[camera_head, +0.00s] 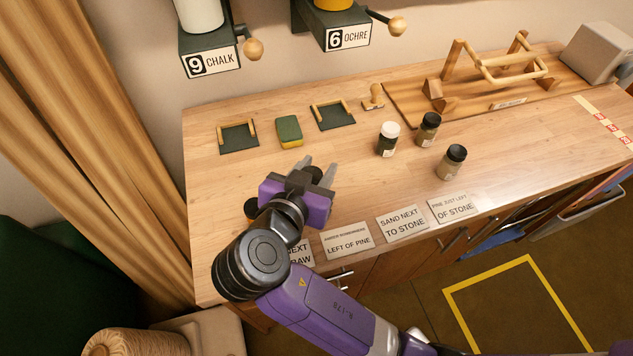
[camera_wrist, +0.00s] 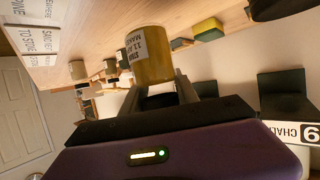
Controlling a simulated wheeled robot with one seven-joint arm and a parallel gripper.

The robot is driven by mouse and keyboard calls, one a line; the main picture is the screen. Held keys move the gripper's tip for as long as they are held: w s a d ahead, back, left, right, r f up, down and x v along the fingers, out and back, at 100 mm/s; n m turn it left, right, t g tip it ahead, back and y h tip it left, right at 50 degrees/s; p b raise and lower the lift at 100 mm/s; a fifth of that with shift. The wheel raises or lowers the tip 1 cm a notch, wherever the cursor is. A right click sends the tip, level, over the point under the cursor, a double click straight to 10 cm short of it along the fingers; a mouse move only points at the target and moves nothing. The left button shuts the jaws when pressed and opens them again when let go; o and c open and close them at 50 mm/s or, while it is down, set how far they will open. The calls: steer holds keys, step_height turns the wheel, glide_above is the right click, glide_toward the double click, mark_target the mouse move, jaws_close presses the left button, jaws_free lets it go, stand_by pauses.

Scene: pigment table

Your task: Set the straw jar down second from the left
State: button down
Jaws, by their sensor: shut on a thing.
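My gripper (camera_head: 322,175) is shut on a jar with straw-coloured contents, the straw jar (camera_wrist: 150,62), whose white label shows at the fingertips in the wrist view. A dark round object (camera_head: 251,208) is partly hidden behind my arm at the left.
Several cards lie along the table's front edge, including "sand next to stone" (camera_head: 403,223) and "pine just left of stone" (camera_head: 453,208). Behind are a green-yellow sponge (camera_head: 289,131), two dark pads (camera_head: 239,138) (camera_head: 337,115), a stamp (camera_head: 373,97) and a wooden rack (camera_head: 490,85).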

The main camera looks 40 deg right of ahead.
steer(key=shift+f, duration=2.6)
steer(key=shift+f, duration=0.1)
steer(key=c, duration=0.9)
jaws_free()
steer(key=shift+r, duration=0.2)
steer(key=b+v, duration=0.2)
steer(key=v, duration=1)
steer(key=shift+f, duration=0.2)
